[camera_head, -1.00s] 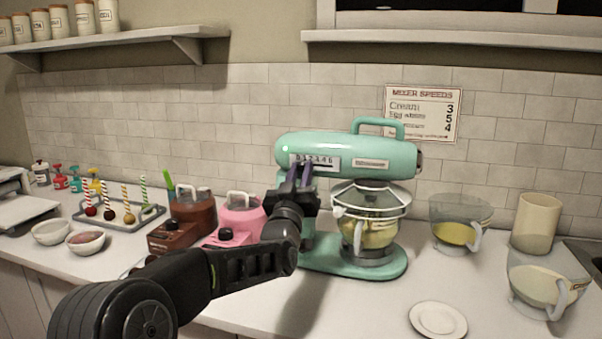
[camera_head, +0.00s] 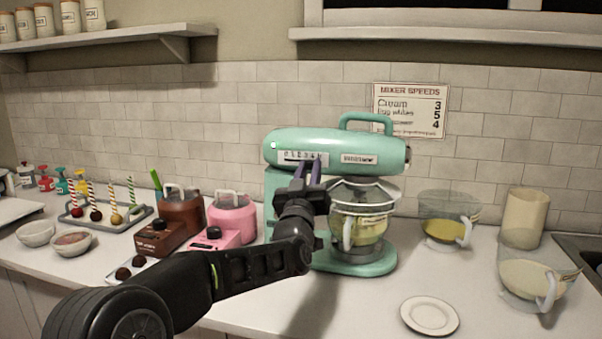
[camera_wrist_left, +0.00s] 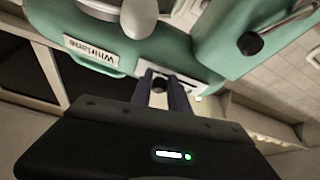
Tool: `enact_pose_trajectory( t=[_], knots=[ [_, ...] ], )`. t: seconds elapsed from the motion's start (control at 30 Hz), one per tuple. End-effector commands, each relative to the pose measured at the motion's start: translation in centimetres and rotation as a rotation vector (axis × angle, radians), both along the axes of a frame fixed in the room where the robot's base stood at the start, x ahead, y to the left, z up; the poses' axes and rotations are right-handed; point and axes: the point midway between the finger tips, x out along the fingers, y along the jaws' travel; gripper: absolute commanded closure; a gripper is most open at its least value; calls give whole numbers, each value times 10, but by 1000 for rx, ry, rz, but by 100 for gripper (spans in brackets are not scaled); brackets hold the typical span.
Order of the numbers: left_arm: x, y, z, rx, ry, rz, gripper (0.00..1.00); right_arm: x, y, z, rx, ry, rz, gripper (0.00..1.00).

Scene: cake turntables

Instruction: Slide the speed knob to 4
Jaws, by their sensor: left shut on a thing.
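The teal stand mixer (camera_head: 345,150) stands on the counter with a white speed scale (camera_head: 295,155) on its head; small digits run along it. My left gripper (camera_head: 309,170) reaches up to the lower edge of this scale, right of its middle. Its purple fingers are shut on the small dark speed knob (camera_wrist_left: 159,85), which shows between the fingertips in the left wrist view. In the head view the fingers cover the knob, so the exact digit it stands at cannot be read. My right gripper is not in view.
A mixer speeds sign (camera_head: 410,110) hangs on the tiles. The mixer's glass bowl (camera_head: 362,225) is close right of my gripper. Brown (camera_head: 165,235) and pink (camera_head: 215,238) machines stand left. A plate (camera_head: 430,315) and more bowls (camera_head: 450,225) are at right.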

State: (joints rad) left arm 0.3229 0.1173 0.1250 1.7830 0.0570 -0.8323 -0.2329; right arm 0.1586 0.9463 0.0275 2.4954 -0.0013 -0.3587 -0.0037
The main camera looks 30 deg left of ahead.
Motion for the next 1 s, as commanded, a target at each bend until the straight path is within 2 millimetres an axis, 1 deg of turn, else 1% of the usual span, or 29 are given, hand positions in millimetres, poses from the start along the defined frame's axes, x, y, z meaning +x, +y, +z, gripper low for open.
enact_pose_trajectory(
  t=[0.07, 0.1, 0.3, 0.57, 0.67, 0.77, 1.0],
  knots=[
    [0, 2, 0, -1, 1, 3, 100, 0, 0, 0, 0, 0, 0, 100],
    [0, 2, 0, -1, 1, 3, 78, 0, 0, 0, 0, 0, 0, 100],
    [-1, 2, 0, -1, 1, 3, 62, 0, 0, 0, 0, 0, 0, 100],
    [-1, 2, 0, -1, 0, 3, 61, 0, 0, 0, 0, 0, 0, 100],
    [-4, 0, -2, -1, 0, 2, 61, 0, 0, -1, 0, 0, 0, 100],
    [-12, -3, -6, 0, 0, 2, 61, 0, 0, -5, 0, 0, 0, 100],
    [-45, -18, -21, 0, 0, 2, 61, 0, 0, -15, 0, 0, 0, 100]
  ],
)
